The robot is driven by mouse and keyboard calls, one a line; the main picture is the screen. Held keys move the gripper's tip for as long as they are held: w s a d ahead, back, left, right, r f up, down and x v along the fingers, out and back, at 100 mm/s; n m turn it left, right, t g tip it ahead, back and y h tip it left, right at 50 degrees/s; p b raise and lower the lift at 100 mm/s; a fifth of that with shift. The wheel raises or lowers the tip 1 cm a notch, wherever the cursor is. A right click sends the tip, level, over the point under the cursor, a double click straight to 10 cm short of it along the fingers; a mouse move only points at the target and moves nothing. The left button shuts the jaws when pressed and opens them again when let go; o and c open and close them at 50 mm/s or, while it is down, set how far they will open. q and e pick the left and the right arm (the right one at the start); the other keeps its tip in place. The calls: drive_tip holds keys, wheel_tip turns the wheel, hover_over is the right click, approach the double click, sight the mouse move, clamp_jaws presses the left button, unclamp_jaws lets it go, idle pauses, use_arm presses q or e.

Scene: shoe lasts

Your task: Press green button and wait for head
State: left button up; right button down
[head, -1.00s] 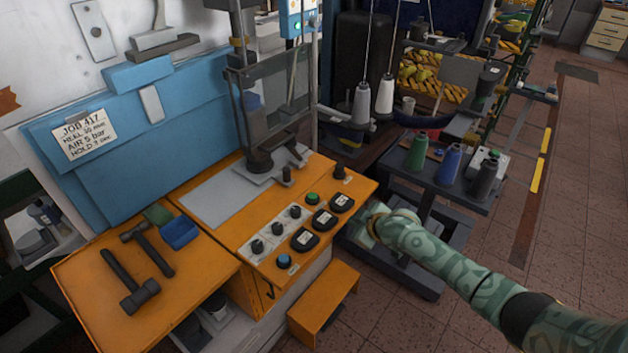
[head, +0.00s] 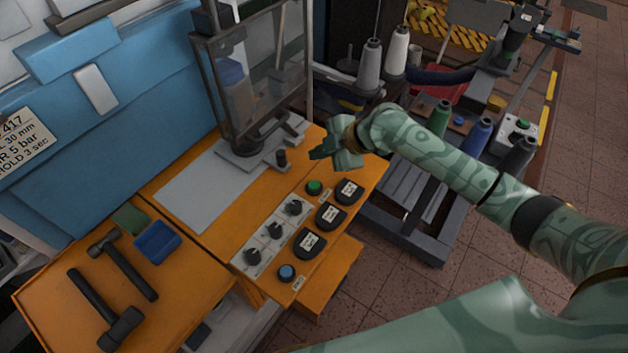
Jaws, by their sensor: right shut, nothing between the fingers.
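The green button (head: 314,187) sits on the orange control panel, at the far end of a row with black knobs, gauges and a blue button. My right gripper (head: 322,153) is shut and empty. In the picture it is just above the green button, over the back right part of the panel; I see no contact with the button. The press head (head: 243,147) is a dark foot over a grey plate, under a clear guard; whether it touches the plate I cannot tell. My left gripper is out of view.
Three black gauges (head: 328,215) and the blue button (head: 287,272) line the panel's front. Two hammers (head: 124,266) and a blue tray (head: 157,242) lie on the orange table at left. Thread cones (head: 370,66) stand behind my right wrist.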

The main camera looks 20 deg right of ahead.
drive_tip(key=b, duration=0.6)
hover_over(319, 186)
wheel_tip(319, 186, down, 7)
drive_tip(key=shift+f, duration=0.2)
use_arm(q)
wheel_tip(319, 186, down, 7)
drive_tip(key=b, duration=0.1)
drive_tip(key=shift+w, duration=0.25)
use_arm(e)
drive_tip(key=shift+w+f, duration=0.1)
drive_tip(key=shift+f, duration=0.7)
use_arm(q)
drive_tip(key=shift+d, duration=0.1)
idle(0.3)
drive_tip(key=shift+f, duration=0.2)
use_arm(e)
drive_tip(key=shift+f, duration=0.4)
